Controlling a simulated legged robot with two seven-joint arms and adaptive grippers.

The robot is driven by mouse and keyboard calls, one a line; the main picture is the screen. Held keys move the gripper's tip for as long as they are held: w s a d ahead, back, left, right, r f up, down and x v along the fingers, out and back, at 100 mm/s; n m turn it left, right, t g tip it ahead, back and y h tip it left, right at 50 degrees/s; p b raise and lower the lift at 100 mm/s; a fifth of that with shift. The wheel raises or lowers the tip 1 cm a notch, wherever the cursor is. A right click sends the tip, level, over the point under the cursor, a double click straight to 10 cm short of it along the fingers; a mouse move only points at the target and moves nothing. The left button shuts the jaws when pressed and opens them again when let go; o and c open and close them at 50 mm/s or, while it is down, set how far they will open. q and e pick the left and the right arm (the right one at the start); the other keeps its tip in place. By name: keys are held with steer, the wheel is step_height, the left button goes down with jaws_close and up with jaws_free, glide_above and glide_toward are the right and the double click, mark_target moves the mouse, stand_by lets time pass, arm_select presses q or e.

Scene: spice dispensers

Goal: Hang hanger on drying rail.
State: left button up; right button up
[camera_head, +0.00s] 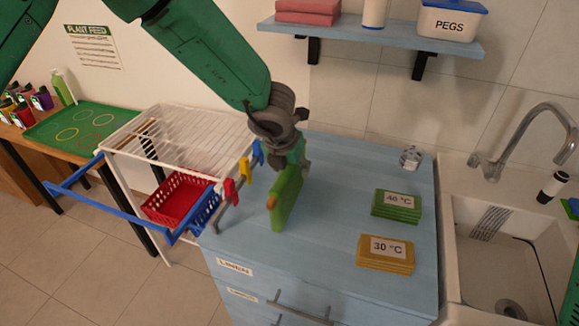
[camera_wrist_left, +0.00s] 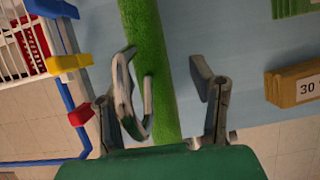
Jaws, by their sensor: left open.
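My left gripper (camera_head: 288,165) is over the blue counter, pointing down, with its fingers open in the left wrist view (camera_wrist_left: 170,95). An upright green slab-like piece (camera_head: 286,200) with an orange spot stands just below it. In the left wrist view a long green strip (camera_wrist_left: 152,60) passes between the open fingers, closer to the left finger; contact cannot be told. The blue drying rail (camera_head: 72,192) sticks out at the left, by the white wire rack (camera_head: 180,130). Red, yellow and blue pegs sit near the counter's left edge. I cannot make out a hanger clearly.
Green (camera_head: 397,206) and yellow (camera_head: 386,254) labelled stacks lie on the counter (camera_head: 340,190) at right, beside the sink (camera_head: 500,260). Red (camera_head: 175,200) and blue baskets are under the rack. A shelf (camera_head: 370,32) hangs above. The counter's front middle is clear.

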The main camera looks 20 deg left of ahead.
arm_select(q)
steer(key=shift+s+d+r, duration=0.1)
steer(key=shift+d+r, duration=0.05)
steer(key=shift+r, duration=0.25)
steer(key=v, duration=1.1)
arm_select(e)
steer(key=shift+d, duration=0.25)
arm_select(q)
steer(key=shift+s, duration=0.15)
